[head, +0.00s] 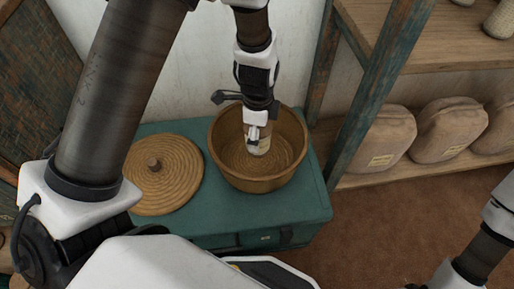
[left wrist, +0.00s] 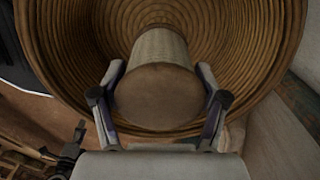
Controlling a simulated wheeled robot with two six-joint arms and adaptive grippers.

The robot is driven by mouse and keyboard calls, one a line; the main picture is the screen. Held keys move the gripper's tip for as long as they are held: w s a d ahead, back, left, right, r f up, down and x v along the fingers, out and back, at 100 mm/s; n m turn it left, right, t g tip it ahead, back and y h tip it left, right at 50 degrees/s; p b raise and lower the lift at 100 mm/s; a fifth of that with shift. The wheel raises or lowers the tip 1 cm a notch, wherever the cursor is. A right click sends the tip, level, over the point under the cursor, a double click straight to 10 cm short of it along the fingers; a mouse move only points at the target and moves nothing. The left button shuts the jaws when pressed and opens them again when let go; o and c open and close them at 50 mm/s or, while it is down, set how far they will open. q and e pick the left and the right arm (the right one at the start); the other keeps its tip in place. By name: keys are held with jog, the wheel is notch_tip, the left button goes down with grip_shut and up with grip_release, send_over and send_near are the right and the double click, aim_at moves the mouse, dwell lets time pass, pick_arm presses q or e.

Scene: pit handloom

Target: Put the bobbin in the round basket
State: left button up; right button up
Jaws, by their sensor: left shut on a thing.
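The round basket (head: 228,173) is a brown coiled bowl standing open on a teal chest. Its ribbed inner wall fills much of the left wrist view (left wrist: 68,52). My left gripper (head: 259,136) reaches down into the basket's mouth from above. It is shut on the bobbin (head: 263,146), a pale wound cylinder with a brown end. In the left wrist view the bobbin (left wrist: 157,95) sits between the two fingers, its brown end towards the camera. Its far end points at the basket's floor; I cannot tell whether it touches. My right gripper is not in view.
A round coiled lid (head: 175,185) with a knob lies left of the basket on the teal chest (head: 300,212). A wooden shelf (head: 450,160) with several tan bags stands at right. Brown floor (head: 390,225) is clear in front of it.

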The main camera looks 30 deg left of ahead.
pick_arm(q)
notch_tip(320, 180, down, 6)
jog(key=shift+r+b, duration=0.1)
jog(key=shift+b, duration=0.75)
jog(key=shift+f, duration=0.2)
jog(key=o, duration=1.3)
jog(key=shift+o, duration=0.2)
jog(key=shift+r, duration=0.2)
notch_tip(320, 180, up, 12)
jog(key=p, duration=0.4)
jog(key=shift+p, duration=0.3)
